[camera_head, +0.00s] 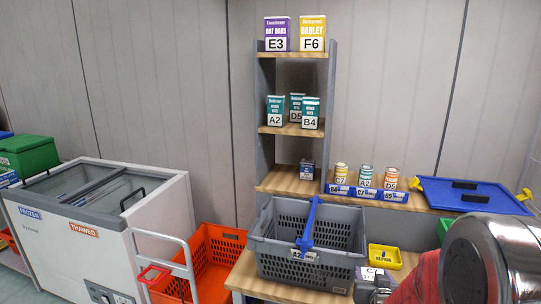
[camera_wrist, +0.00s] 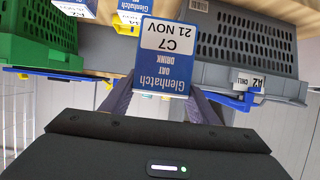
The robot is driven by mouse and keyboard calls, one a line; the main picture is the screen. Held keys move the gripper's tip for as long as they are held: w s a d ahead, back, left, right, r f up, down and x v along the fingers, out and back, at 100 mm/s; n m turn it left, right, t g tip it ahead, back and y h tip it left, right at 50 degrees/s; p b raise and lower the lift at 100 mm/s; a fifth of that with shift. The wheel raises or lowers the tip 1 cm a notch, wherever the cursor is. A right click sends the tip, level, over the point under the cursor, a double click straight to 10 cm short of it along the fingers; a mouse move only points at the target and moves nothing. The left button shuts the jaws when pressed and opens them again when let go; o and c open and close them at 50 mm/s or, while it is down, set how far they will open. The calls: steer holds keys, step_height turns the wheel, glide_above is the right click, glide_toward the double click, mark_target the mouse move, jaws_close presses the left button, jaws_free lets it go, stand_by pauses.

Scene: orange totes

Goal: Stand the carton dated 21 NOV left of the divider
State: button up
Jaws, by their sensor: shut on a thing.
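The carton dated 21 NOV (camera_wrist: 165,62) is blue and white, marked Glenhatch Oat Drink C7, and appears upside down in the wrist view. My gripper (camera_wrist: 158,100) is shut on it, one finger on each side. In the head view a small part of the carton (camera_head: 374,274) shows at lower right, beside the grey basket and partly hidden by my arm. The blue divider (camera_head: 308,226) runs across the grey basket (camera_head: 270,257), which also shows in the wrist view (camera_wrist: 285,75). The basket's inside is mostly hidden in the wrist view.
A yellow tray (camera_head: 385,257) sits right of the basket. Tins (camera_head: 365,177) and a blue lid (camera_head: 470,195) are on the shelf behind. An orange tote (camera_head: 215,262) and a freezer (camera_head: 95,225) stand left. A green crate (camera_wrist: 38,35) shows in the wrist view.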

steer(key=w+a+r+n+y, duration=0.1)
steer(key=a+n+y, duration=0.1)
steer(key=a, duration=1.1)
steer(key=shift+w+a+r+y, duration=0.35)
steer(key=shift+w+a+y, duration=0.05)
steer(key=s+f, duration=0.5)
steer(key=f, duration=0.1)
steer(key=shift+f, duration=0.1)
